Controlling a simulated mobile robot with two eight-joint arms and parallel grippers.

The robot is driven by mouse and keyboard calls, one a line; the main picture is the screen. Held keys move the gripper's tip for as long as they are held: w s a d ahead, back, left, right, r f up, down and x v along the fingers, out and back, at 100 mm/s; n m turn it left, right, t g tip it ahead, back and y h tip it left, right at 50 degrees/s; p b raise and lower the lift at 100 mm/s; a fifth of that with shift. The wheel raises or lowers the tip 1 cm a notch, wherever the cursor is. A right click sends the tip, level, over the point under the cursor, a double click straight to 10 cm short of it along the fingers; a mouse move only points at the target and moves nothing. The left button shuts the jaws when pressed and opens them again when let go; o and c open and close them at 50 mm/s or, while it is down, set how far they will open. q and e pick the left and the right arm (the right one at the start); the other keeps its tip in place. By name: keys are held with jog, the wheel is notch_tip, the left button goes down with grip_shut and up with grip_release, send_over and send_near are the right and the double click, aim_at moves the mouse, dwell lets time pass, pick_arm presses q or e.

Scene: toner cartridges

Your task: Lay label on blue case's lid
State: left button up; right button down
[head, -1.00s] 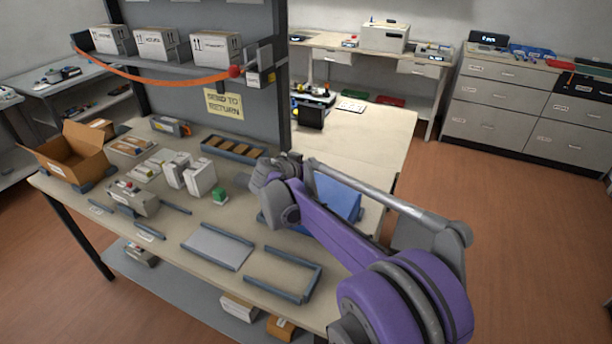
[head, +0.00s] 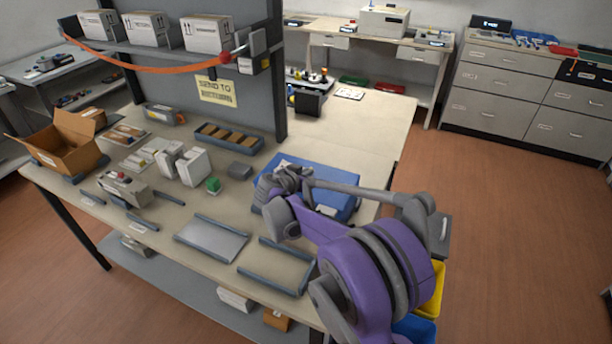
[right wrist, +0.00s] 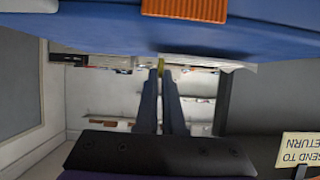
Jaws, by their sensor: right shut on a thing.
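The blue case (head: 335,175) lies on the table's right part, partly hidden by my right arm. A small white patch (head: 326,210) shows on its near side. My right gripper (head: 290,178) is at the case's left part; its fingertips are hard to make out there. In the right wrist view my right gripper (right wrist: 161,68) has its two fingers together, with a small yellowish bit and a thin pale edge, seemingly the label (right wrist: 208,62), at their tips. The case's blue surface (right wrist: 100,28) spans the top of that view, close to the fingertips. My left gripper is not in view.
A grey tray (head: 212,240) and an open frame (head: 272,268) lie in front. A divided tray (head: 228,138) and an upright panel stand behind.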

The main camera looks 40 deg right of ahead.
jog(key=shift+f, duration=0.4)
jog(key=c, duration=1)
grip_release()
jog(key=shift+c, duration=0.2)
jog(key=v, duration=1.2)
jog(key=s+a+f+n+y, duration=0.3)
jog(key=s+a, duration=0.3)
jog(key=s, duration=0.2)
jog(key=s+a+f+n+y, duration=0.4)
jog(key=s+a+n, duration=0.1)
jog(key=s, duration=0.3)
jog(key=s+a+f+n+y, duration=0.3)
jog(key=s+a+n+y, duration=0.1)
jog(key=s+a, duration=0.3)
jog(key=shift+s+a+f+n, duration=0.25)
jog(key=shift+s+n, duration=0.05)
jog(key=shift+s, duration=0.55)
